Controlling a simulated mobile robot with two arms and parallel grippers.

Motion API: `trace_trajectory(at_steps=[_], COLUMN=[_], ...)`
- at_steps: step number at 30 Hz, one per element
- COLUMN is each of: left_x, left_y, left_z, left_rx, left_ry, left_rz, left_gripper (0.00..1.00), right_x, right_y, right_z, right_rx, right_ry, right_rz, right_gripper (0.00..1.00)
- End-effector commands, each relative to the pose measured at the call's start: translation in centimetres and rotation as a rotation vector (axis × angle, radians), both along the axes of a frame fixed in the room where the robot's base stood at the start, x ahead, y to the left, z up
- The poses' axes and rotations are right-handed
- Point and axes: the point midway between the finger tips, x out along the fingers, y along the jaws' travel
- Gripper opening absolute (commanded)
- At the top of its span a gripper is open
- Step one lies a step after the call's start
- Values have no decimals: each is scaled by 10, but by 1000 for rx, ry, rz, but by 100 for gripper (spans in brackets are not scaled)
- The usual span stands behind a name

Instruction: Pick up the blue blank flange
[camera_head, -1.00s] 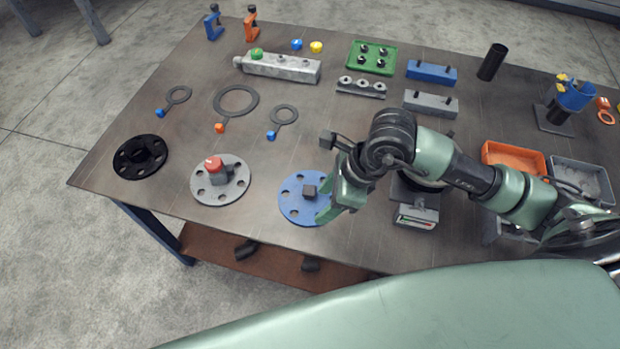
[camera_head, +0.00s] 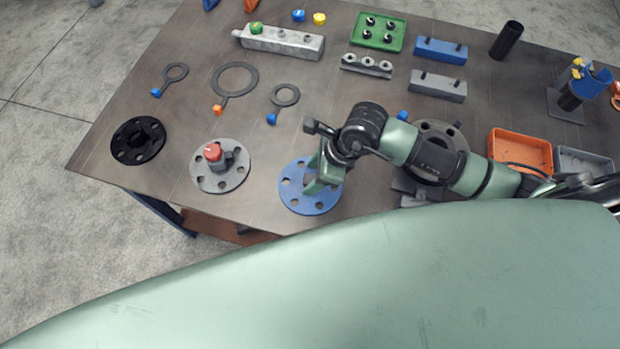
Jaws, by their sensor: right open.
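The blue blank flange (camera_head: 298,199) lies flat on the table near its front edge. It is a round blue disc with several bolt holes and a dark block-like knob at its middle. My right gripper (camera_head: 314,178) is above the flange, with its green fingers open on either side of the knob. The gripper hides part of the flange's right side and most of the knob. I cannot tell whether the fingers touch it. My left gripper is not in the picture.
A grey flange with a red-topped valve (camera_head: 207,179) and a black flange (camera_head: 138,142) lie to the left. Gaskets with coloured tags (camera_head: 236,79) lie behind. An orange tray (camera_head: 520,150) and a grey flanged pipe piece (camera_head: 440,140) are to the right. The table's front edge is close.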

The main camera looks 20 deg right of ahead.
Motion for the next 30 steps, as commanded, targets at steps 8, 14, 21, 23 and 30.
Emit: trace_trajectory(at_steps=[8,14,21,23,30], left_x=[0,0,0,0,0], left_y=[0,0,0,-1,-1], left_z=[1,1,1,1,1], left_rx=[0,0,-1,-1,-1], left_ry=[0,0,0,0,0], left_rz=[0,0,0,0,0], left_gripper=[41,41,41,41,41], right_x=[0,0,0,0,1], right_y=[1,1,1,1,1], right_z=[-4,-4,-4,-4,-4], right_rx=[-1,-1,-1,-1,-1], right_ry=[0,0,-1,-1,-1], right_rz=[1,1,1,1,1], right_gripper=[52,0,0,0,0])
